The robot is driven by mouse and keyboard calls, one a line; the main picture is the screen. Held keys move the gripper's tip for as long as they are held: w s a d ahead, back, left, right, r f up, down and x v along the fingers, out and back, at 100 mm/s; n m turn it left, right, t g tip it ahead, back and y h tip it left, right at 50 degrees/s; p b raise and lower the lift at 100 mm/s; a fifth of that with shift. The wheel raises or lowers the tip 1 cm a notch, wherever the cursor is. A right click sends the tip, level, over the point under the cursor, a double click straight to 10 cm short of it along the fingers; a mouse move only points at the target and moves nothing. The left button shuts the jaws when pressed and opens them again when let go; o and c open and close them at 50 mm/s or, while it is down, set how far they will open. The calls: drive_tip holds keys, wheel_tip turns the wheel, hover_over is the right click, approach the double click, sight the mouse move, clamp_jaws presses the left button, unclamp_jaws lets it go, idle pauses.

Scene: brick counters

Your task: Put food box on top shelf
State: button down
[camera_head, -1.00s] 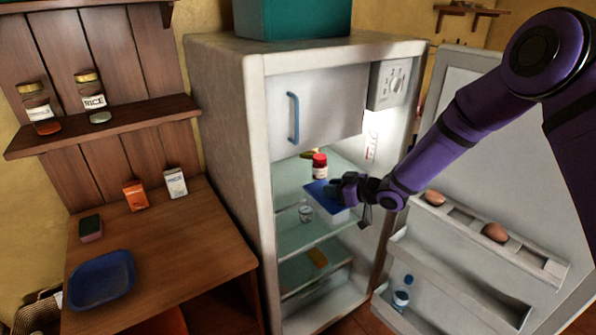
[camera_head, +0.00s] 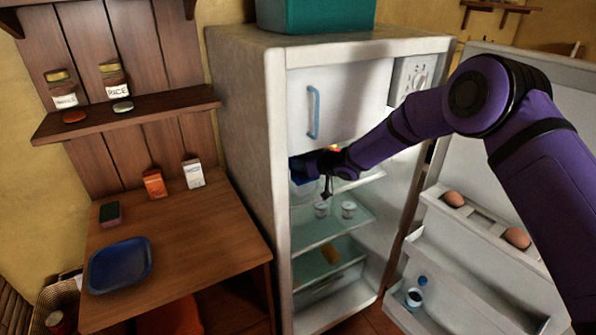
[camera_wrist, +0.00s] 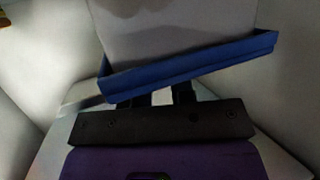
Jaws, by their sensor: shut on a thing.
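The food box (camera_head: 301,176), a pale container with a blue lid, is inside the open fridge at the height of the top shelf (camera_head: 362,180). My gripper (camera_head: 318,165) reaches in from the right and is shut on the box's blue edge. In the wrist view the blue rim (camera_wrist: 195,65) lies across the picture, slightly tilted, right in front of my gripper fingers (camera_wrist: 168,96). My gripper and arm hide part of the box and shelf. I cannot tell whether the box touches the shelf.
The freezer door (camera_head: 340,100) is shut just above my gripper. Two small clear jars (camera_head: 335,210) stand on the shelf below. The open fridge door (camera_head: 470,215) holds eggs and a bottle (camera_head: 414,298). A wooden counter (camera_head: 200,235) with a blue tray (camera_head: 120,265) stands left.

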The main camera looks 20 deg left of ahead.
drive_tip(key=shift+w+a+f, duration=0.1)
drive_tip(key=shift+w+a, duration=0.1)
drive_tip(key=shift+a, duration=0.45)
drive_tip(key=shift+f, duration=1.6)
drive_tip(key=shift+f, duration=0.1)
drive_tip(key=c, duration=1)
unclamp_jaws()
drive_tip(key=shift+o, duration=0.2)
drive_tip(key=v, duration=1.2)
drive_tip(key=shift+d, duration=0.1)
